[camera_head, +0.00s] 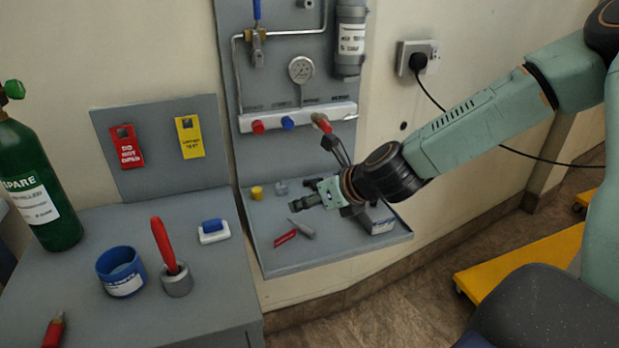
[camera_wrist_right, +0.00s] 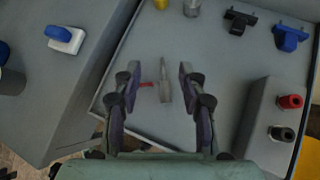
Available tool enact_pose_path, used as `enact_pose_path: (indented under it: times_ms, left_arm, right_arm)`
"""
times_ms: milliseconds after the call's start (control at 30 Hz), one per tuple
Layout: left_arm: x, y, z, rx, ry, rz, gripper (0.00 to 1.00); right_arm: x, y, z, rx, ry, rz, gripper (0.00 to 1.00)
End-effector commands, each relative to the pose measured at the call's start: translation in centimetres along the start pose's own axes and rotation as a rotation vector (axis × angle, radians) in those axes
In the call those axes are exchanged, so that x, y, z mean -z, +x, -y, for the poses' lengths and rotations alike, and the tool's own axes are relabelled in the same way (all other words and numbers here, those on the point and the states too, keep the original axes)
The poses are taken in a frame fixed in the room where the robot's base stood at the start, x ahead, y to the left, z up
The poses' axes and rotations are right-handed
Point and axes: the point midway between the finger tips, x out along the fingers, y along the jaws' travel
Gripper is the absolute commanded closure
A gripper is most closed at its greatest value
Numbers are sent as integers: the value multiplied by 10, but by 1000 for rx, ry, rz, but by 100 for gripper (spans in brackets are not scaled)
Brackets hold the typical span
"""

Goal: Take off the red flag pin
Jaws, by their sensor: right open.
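A small grey pin (camera_head: 302,229) with a red flag strip (camera_head: 285,237) lies on the grey tray (camera_head: 290,259) below the wall panel. In the right wrist view the pin (camera_wrist_right: 164,82) and its red strip (camera_wrist_right: 147,84) show between my fingers, with the tray surface beneath. My right gripper (camera_head: 305,201) is above the tray, behind the pin in the head view; it also shows in the wrist view (camera_wrist_right: 158,78). It is open and empty. I cannot tell its exact height above the pin. My left gripper is not in view.
A yellow cap (camera_head: 257,192) and a grey fitting (camera_head: 281,187) stand at the tray's back. A box (camera_wrist_right: 270,122) with red and black sockets is right of the gripper. A blue cup (camera_head: 122,283) and red-handled tool (camera_head: 164,246) stand on the left bench. The tray's front is clear.

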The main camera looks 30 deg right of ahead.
Motion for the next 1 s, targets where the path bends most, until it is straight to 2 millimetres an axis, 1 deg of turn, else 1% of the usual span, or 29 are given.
enact_pose_path:
  times_ms: [100, 600, 733, 1000]
  left_arm:
    - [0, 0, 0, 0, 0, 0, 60]
    - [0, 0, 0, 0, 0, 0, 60]
    - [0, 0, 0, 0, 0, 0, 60]
    - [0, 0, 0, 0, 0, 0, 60]
  right_arm:
    - [-9, -7, -3, -5, 2, 4, 58]
    - [-37, -32, -8, -2, 1, 3, 58]
    - [-42, -36, -8, -3, 0, 2, 58]
    - [-43, -38, -9, -4, 0, 0, 58]
